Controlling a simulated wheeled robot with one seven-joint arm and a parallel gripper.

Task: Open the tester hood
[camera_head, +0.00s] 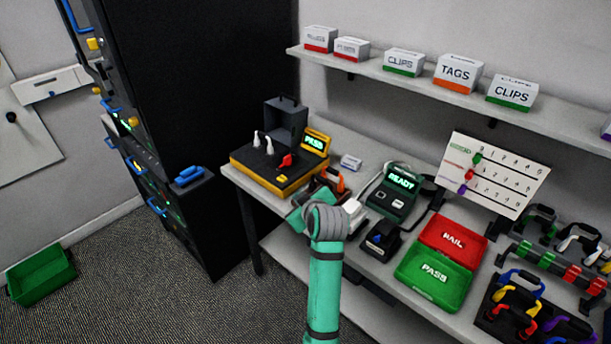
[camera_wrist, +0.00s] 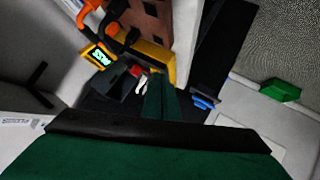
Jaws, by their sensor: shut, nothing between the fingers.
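The tester (camera_head: 265,178) is a black box with a yellow base on the left end of the bench. Its small screen (camera_head: 313,142) reads PASS. A dark hood panel (camera_head: 285,118) with a handle on top stands upright at its back. White plugs (camera_head: 262,143) and a red lever (camera_head: 285,161) show uncovered on its top. My gripper (camera_head: 301,203) is in front of the tester's right side, apart from the hood. In the wrist view my shut, empty gripper (camera_wrist: 160,90) points toward the tester, whose PASS screen (camera_wrist: 97,55) shows at left.
An orange-handled tool (camera_head: 333,182) in a brown holder is beside my gripper. A READY device (camera_head: 401,182), a red FAIL tray (camera_head: 450,237) and a green PASS tray (camera_head: 432,281) lie to the right. A black cabinet (camera_head: 205,80) stands left of the bench.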

